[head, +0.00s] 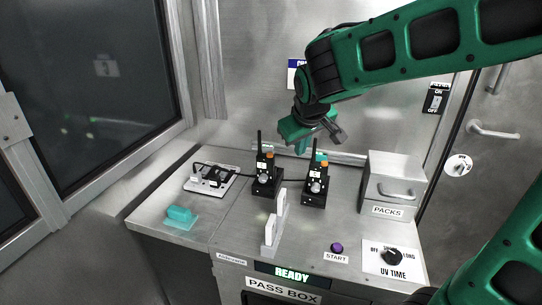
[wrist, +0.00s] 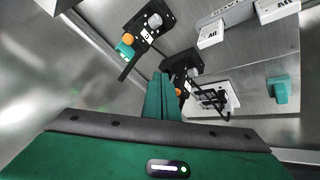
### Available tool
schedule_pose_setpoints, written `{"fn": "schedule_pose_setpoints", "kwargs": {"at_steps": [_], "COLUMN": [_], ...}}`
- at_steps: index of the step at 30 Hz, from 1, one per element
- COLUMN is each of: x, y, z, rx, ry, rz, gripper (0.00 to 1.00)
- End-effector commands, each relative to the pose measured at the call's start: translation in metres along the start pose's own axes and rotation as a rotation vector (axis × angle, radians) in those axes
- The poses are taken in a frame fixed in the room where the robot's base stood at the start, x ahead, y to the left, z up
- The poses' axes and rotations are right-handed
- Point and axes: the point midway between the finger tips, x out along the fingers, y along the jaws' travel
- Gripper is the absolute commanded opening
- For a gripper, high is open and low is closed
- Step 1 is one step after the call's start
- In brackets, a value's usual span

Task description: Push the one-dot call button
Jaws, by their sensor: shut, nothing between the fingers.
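Two black radio-like units stand in bases on the counter: a left unit (head: 266,181) and a right unit (head: 314,192), each with an antenna and a grey round button. The right one has teal and orange knobs. In the wrist view the right unit (wrist: 152,22) is at top centre and the left unit (wrist: 182,64) is partly behind my fingers. Small white labels show on them, but I cannot read the dots, so I cannot tell which is the one-dot button. My gripper (head: 302,149) is shut and empty above and behind the units; its fingers show in the wrist view (wrist: 163,95).
A purple START button (head: 337,247), a UV TIME dial (head: 391,257) and a PACKS box (head: 391,182) are on the right. White upright blocks (head: 271,231) stand mid-counter. A teal block (head: 180,214) and a white cabled device (head: 212,180) are left. A metal wall is behind.

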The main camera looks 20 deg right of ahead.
Motion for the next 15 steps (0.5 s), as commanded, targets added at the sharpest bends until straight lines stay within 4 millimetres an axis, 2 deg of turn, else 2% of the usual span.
{"fn": "schedule_pose_setpoints", "kwargs": {"at_steps": [1, 3, 6, 10, 15], "x": [0.004, 0.006, 0.007, 0.006, 0.006], "y": [-0.006, -0.010, -0.018, -0.024, -0.026], "z": [-0.028, -0.060, -0.095, -0.120, -0.129], "rx": [-0.048, -0.100, -0.158, -0.201, -0.215], "ry": [0.026, 0.060, 0.096, 0.123, 0.133], "rz": [0.028, 0.071, 0.121, 0.163, 0.179], "gripper": [0.00, 0.00, 0.00, 0.00, 0.00]}}
